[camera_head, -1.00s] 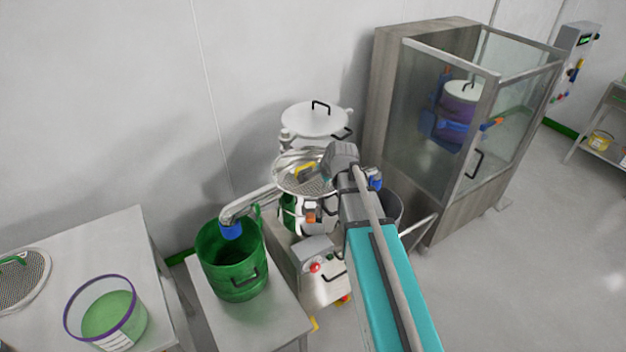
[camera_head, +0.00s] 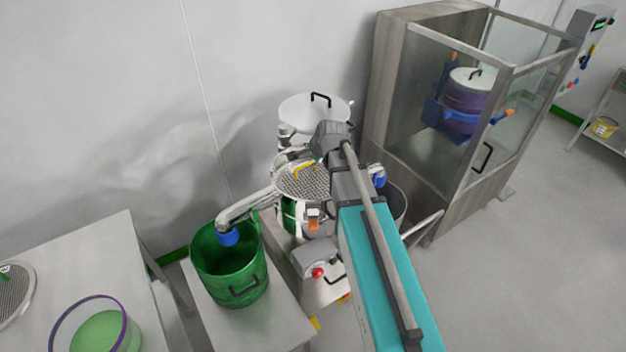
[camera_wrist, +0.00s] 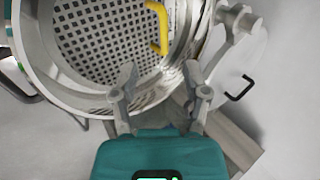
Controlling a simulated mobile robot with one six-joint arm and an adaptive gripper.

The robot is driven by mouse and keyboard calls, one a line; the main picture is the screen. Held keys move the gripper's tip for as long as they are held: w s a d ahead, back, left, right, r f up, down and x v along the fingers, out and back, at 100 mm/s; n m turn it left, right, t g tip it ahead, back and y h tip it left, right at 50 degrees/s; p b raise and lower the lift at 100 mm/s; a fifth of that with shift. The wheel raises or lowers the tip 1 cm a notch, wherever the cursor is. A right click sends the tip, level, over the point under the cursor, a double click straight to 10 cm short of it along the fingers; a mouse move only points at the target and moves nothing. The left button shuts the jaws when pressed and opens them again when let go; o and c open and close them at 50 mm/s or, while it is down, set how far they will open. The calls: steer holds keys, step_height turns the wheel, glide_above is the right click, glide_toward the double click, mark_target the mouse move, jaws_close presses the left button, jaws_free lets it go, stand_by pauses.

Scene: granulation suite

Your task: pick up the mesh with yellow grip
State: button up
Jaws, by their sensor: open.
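The mesh with yellow grip (camera_head: 301,183) is a round perforated plate seated in the metal ring of the machine in the middle of the head view. In the wrist view the mesh (camera_wrist: 100,40) fills the upper left, inside a pale rim. Its yellow grip (camera_wrist: 161,28) is a bent bar standing at the right side of the mesh; in the head view the grip (camera_head: 304,168) is partly hidden by my arm. My gripper (camera_wrist: 160,84) is open and empty, its two fingers apart near the rim, below the grip in the wrist view and not touching it.
A green bucket (camera_head: 229,275) sits under the outlet spout at the left. A glass-sided cabinet (camera_head: 400,110) stands close on the right. A table (camera_head: 110,265) at the far left holds another mesh (camera_head: 14,292) and a purple-rimmed tub (camera_head: 97,330).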

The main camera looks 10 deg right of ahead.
mark_target(301, 168)
steer(key=shift+d, duration=0.2)
steer(key=shift+w+f, duration=0.1)
steer(key=shift+f, duration=0.05)
steer(key=shift+b+x, duration=3.6)
steer(key=shift+x, duration=0.5)
steer(key=shift+f, duration=0.1)
steer(key=shift+b+x, duration=2.05)
steer(key=shift+x, duration=0.45)
steer(key=shift+w, duration=0.15)
jaws_close()
